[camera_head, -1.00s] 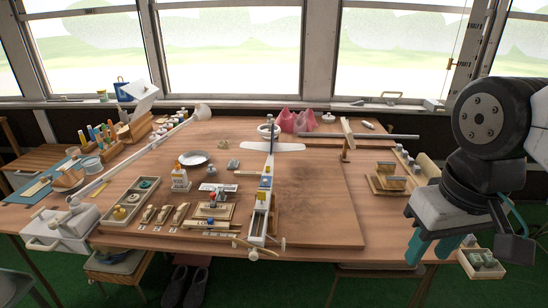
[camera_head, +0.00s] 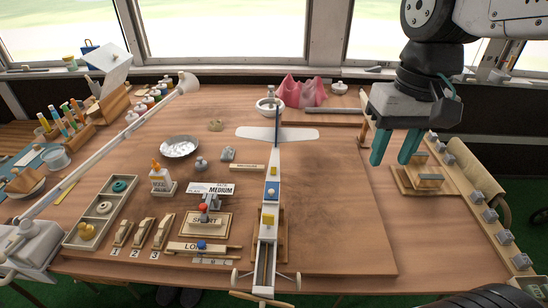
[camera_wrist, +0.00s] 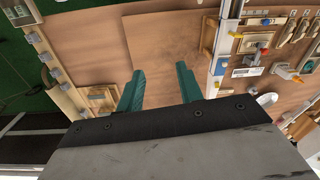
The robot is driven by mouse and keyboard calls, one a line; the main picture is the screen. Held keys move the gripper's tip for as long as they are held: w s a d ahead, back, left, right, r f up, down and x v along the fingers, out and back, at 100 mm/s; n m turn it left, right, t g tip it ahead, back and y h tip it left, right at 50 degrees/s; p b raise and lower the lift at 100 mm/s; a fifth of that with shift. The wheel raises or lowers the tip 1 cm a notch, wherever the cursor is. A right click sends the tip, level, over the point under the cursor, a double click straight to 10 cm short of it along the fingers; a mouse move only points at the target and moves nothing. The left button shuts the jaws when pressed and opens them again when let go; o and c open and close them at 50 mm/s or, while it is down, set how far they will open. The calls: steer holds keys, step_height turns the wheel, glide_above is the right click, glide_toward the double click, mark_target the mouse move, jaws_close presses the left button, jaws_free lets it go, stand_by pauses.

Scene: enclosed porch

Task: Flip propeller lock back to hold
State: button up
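A model plane (camera_head: 270,235) with a long pale fuselage lies on the table, its white cross wing (camera_head: 256,133) toward the windows. A blue block (camera_head: 272,190) and a yellow block (camera_head: 268,220) sit on the fuselage. A thin wooden bar (camera_head: 262,299), perhaps the propeller, shows at its near end. I cannot tell which part is the propeller lock or how it is set. My gripper (camera_head: 395,150) is open and empty, above the table to the right of the plane. In the wrist view its teal fingers (camera_wrist: 160,82) are apart, with the plane's pale rail (camera_wrist: 228,30) to their right.
A lamp arm (camera_head: 110,147) crosses the left side. A wooden rack (camera_head: 425,180) stands on the right. The board right of the plane is clear.

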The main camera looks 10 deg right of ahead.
steer(key=w+a+f+g, duration=0.1)
steer(key=w+a, duration=0.2)
steer(key=w, duration=0.4)
steer(key=w+a+f+g, duration=0.1)
steer(key=w+a, duration=0.2)
steer(key=w, duration=0.5)
steer(key=m+g, duration=0.2)
steer(key=g, duration=0.1)
glide_toward(274, 168)
steer(key=shift+y, duration=0.3)
steer(key=x, duration=0.8)
steer(key=shift+d+f, duration=0.15)
jaws_close()
